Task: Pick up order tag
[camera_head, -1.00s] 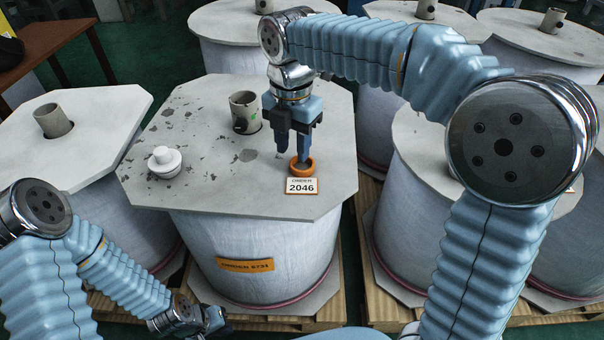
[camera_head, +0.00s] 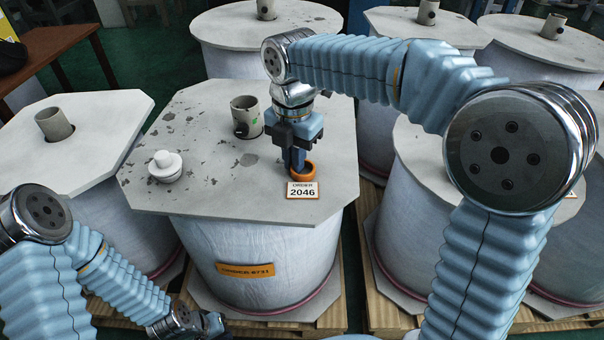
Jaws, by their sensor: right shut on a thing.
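The order tag (camera_head: 303,191) is a white card with an orange border reading "ORDER 2046". It lies near the front right edge of the central drum's grey lid, with an orange ring (camera_head: 309,172) just behind it. My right gripper (camera_head: 298,168) points down at the orange ring from above. Its fingers are closed together on the ring's near-left wall, and the fingertips are partly hidden at the ring. My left gripper (camera_head: 212,325) is low at the bottom left, in front of the drum, small and dark; its fingers are not clear.
The central drum lid (camera_head: 220,115) also bears a grey pipe stub (camera_head: 246,117) and a white knobbed cap (camera_head: 165,166). An orange label (camera_head: 245,270) is on the drum's side. Other lidded drums stand close at left, right and behind.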

